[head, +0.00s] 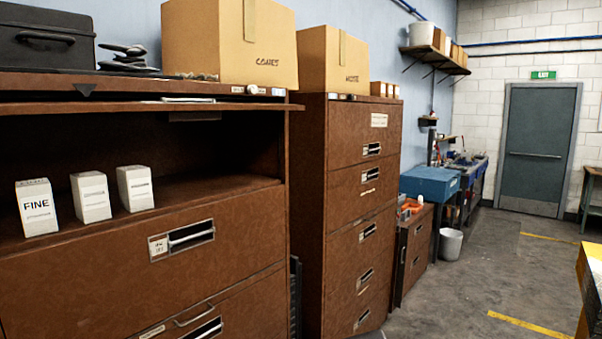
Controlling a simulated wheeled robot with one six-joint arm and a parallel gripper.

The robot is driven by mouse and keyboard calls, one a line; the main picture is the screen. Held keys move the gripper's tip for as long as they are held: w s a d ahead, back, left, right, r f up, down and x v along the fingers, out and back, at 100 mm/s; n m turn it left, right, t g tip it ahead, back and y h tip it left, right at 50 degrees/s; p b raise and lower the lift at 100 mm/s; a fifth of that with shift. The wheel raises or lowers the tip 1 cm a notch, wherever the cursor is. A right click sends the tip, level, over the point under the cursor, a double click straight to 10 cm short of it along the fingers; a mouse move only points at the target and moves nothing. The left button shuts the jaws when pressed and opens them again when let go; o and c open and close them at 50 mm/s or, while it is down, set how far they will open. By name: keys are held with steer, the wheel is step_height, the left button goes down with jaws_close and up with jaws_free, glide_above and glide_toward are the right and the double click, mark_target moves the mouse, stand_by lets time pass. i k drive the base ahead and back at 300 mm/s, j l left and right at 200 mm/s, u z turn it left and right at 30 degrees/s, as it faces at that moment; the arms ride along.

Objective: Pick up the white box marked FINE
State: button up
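The white box marked FINE (37,208) stands upright at the left end of a row of three small white boxes. It is on the open shelf of a brown cabinet (130,262), close to the shelf's front edge. The middle white box (91,197) and the right white box (135,188) stand beside it, with small gaps between them. The marks on those two are too small to read. My gripper is not in view.
A raised brown flap (200,106) juts out above the shelf opening. Cardboard boxes (228,45) and a black case (45,38) sit on top. A second brown cabinet (345,200) stands to the right. The grey floor (450,290) at right is mostly clear.

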mark_target(35, 198)
steer(key=u, duration=1.45)
